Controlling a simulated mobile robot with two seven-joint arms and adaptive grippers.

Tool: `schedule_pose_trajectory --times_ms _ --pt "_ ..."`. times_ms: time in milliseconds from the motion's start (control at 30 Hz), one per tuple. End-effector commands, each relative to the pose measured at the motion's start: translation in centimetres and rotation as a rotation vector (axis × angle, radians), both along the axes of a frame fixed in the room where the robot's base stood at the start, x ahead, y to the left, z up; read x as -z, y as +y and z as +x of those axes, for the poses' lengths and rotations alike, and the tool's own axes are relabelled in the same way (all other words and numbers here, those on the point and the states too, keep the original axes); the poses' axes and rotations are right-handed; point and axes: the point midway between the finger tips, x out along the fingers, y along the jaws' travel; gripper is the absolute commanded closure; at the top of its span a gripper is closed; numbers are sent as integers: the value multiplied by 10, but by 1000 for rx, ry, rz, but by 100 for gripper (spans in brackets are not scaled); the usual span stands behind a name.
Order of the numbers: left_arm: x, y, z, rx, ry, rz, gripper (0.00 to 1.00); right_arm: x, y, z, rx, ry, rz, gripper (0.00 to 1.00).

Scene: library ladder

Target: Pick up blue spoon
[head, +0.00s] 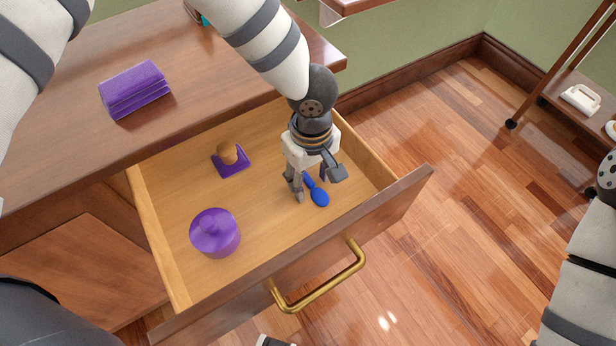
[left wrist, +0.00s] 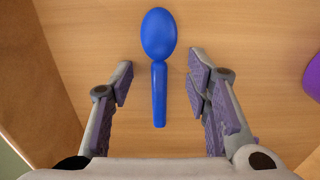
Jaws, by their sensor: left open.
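The blue spoon (head: 317,192) lies flat in the open wooden drawer, toward its right side. In the left wrist view the spoon (left wrist: 159,60) has its bowl away from me and its handle between the fingers. My left gripper (head: 316,190) is over the spoon, pointing down into the drawer. Its two fingers (left wrist: 158,85) are wide apart, one on each side of the handle, with nothing held. I cannot tell the exact height above the drawer floor. At the right edge of the head view my right arm shows in part; its gripper is not seen.
The open drawer (head: 170,215) also holds a purple lidded pot (head: 215,233) and a small purple stand with a brown round top (head: 230,158). Its front has a brass handle (head: 318,280). A purple block (head: 134,89) sits on the desk top. Drawer walls surround the gripper.

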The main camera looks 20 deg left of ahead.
Motion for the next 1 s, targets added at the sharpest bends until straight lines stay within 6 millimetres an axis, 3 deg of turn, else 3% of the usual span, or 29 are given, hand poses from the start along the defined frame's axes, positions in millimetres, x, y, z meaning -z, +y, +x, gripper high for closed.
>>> schedule_pose_trajectory --times_ms 167,367,733,1000 --pt "0 0 1 -1 -2 0 56 0 0 0 0 -1 0 60" --pt "-1 0 1 -1 -2 0 99 0 0 0 0 -1 0 60" --pt "-7 0 1 -2 -4 -2 100 -1 0 1 0 -3 0 60" --pt "-74 0 2 -3 -9 -3 100 -9 0 9 0 -29 0 60"
